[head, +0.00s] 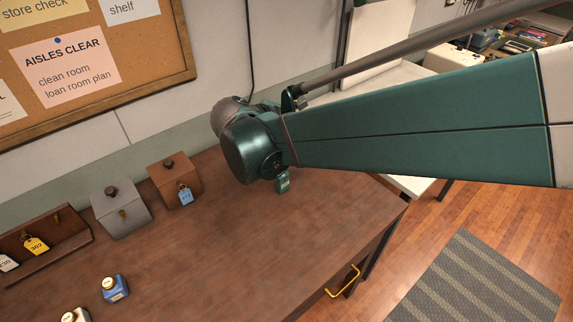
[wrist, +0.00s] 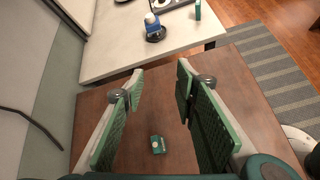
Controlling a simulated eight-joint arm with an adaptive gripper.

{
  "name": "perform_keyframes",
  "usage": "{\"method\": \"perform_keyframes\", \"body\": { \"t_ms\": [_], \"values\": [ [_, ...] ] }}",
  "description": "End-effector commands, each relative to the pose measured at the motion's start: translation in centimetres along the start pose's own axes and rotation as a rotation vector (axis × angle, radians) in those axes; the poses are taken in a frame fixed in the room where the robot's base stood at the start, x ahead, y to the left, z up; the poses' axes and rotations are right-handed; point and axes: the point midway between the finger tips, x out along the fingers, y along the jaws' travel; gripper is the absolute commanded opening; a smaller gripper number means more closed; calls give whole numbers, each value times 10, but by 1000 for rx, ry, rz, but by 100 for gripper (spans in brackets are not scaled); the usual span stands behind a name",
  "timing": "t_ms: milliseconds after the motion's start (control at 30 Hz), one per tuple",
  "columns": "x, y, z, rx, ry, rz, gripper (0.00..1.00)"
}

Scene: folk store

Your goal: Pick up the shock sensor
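A small teal-green box with a round white spot on its face, which looks like the shock sensor (wrist: 157,144), lies on the brown tabletop. In the wrist view it is low between my two fingers, apart from both. My gripper (wrist: 160,80) is open and empty, with its green padded fingers spread on either side. In the head view, a small green piece (head: 283,184) that looks like the same box shows just below my arm's end. My arm hides the fingers there.
A pale table (wrist: 120,45) with several items stands beyond. The table's middle is clear.

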Motion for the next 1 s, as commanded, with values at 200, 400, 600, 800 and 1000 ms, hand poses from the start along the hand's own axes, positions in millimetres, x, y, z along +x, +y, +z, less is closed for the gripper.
{"method": "perform_keyframes", "body": {
  "t_ms": [200,400,600,800,1000],
  "values": [
    [-22,30,-30,-177,-90,33,29],
    [-40,48,-53,-300,-162,50,29],
    [-54,60,-73,-390,-220,59,29],
    [-28,46,-102,-384,-217,57,29],
    [-3,33,-134,-384,-217,57,29]
  ]
}}
